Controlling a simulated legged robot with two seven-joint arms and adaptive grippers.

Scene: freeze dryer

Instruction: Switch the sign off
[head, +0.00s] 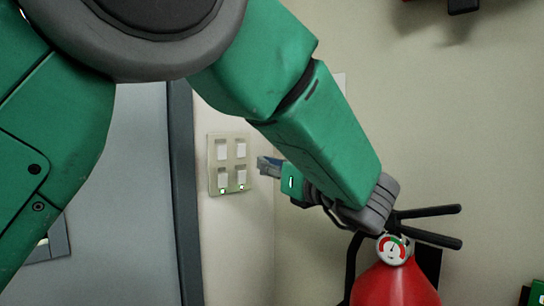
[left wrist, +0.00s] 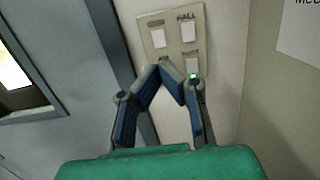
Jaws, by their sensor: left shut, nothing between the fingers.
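A pale switch panel (head: 229,187) with white rocker switches in two rows is on the wall beside the door frame. Two small green lights glow under its lower switches. My left gripper (head: 264,166) is just to the right of the panel in the head view, shut and empty. In the left wrist view, the panel (left wrist: 174,54) shows a "HALL" label at its upper right switch. The fingertips of my left gripper (left wrist: 160,68) meet in front of the lower left switch and partly hide it. I cannot tell whether they touch it. The sign is not identifiable. My right gripper is out of view.
A red fire extinguisher (head: 396,287) with black handles and a gauge hangs below my left wrist. A grey door (head: 143,200) with a dark frame (head: 184,200) stands left of the panel. Part of a white notice (left wrist: 304,28) is on the right wall.

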